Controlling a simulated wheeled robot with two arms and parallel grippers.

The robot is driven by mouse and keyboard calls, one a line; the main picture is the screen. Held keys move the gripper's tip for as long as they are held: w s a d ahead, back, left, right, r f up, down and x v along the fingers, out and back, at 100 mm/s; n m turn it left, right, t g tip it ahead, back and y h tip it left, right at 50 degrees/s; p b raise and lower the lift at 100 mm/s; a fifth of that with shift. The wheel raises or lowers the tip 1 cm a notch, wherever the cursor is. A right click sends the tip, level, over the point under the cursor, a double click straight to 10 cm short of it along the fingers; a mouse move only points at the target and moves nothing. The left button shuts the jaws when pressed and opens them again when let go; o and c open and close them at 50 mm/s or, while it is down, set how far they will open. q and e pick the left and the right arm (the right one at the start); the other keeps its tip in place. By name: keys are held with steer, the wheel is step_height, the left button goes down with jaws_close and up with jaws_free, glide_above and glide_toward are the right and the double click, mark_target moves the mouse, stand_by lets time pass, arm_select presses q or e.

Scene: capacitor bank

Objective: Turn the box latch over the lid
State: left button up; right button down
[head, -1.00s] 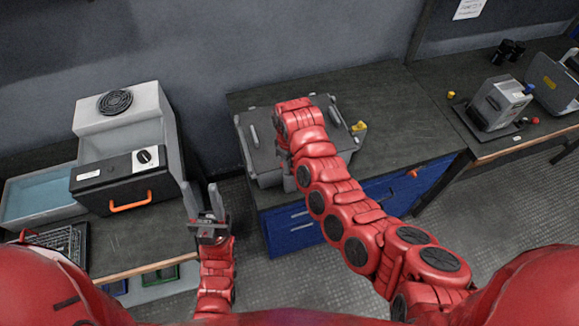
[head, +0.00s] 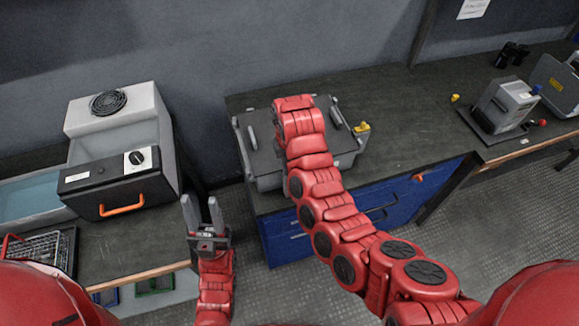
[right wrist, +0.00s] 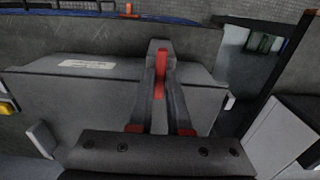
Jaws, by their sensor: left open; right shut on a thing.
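A grey box with a dark lid (head: 262,158) stands on the middle bench; its lid also fills much of the right wrist view (right wrist: 70,95). A narrow red piece, seemingly the box latch (right wrist: 160,75), shows between the fingers of my right gripper (right wrist: 159,60) near the lid's far edge. That gripper is shut on it. In the head view my right arm hides this gripper and the latch. How far the latch is turned I cannot tell. My left gripper (head: 202,208) is open and empty, in front of the gap between the benches.
A grey machine with an orange handle (head: 121,204) and a wire basket (head: 45,250) stand on the left bench. A yellow part (head: 361,128) sits at the box's right side. A grey device (head: 505,103) stands further right.

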stand_by(0.4)
steer(key=c, duration=0.9)
jaws_free()
steer(key=shift+o, duration=0.2)
step_height(320, 180, up, 6)
steer(key=p, duration=0.3)
steer(key=shift+d+f, duration=0.1)
steer(key=shift+f, duration=0.05)
step_height(320, 180, up, 12)
steer(key=p, duration=0.1)
steer(key=shift+f+p, duration=0.15)
steer(key=shift+p, duration=0.25)
